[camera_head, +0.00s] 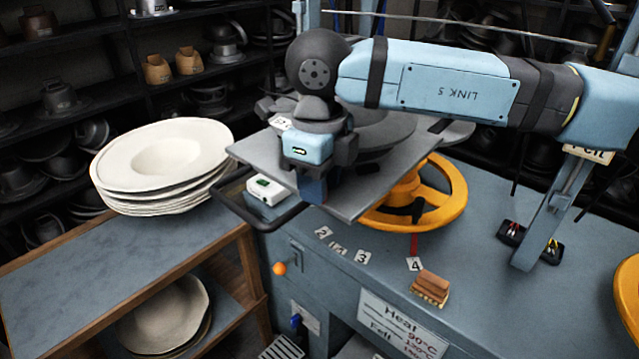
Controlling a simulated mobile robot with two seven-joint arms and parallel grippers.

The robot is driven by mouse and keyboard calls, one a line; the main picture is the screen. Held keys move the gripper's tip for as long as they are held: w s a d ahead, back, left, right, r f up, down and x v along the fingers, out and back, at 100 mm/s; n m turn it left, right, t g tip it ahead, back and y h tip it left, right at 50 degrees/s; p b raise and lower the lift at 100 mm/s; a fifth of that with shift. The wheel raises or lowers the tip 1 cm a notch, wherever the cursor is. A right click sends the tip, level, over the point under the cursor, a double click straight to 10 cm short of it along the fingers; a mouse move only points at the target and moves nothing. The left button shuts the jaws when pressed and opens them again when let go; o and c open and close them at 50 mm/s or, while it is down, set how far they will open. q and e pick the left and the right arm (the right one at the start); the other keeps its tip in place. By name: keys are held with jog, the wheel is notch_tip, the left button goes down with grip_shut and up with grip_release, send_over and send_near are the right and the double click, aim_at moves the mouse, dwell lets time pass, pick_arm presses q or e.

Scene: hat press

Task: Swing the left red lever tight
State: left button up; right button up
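My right arm reaches in from the right, and my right gripper (312,190) points down over the left part of the grey press plate (375,188). Its fingers are mostly hidden behind the wrist and camera housing, so I cannot tell whether they are open or shut. The left red lever cannot be made out; the area under and behind my gripper is hidden. A narrow red strip (414,245) shows below the yellow handwheel (445,205), but I cannot tell what part it is. My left gripper is out of view.
A stack of cream felt hats (165,160) stands on the side table (60,285) at left. A white box (267,190), a black bar (235,205), number labels and a wooden brush (432,287) are near the press. The right front of the blue bench (530,310) is clear.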

notch_tip(320, 180, up, 13)
dwell(0.3)
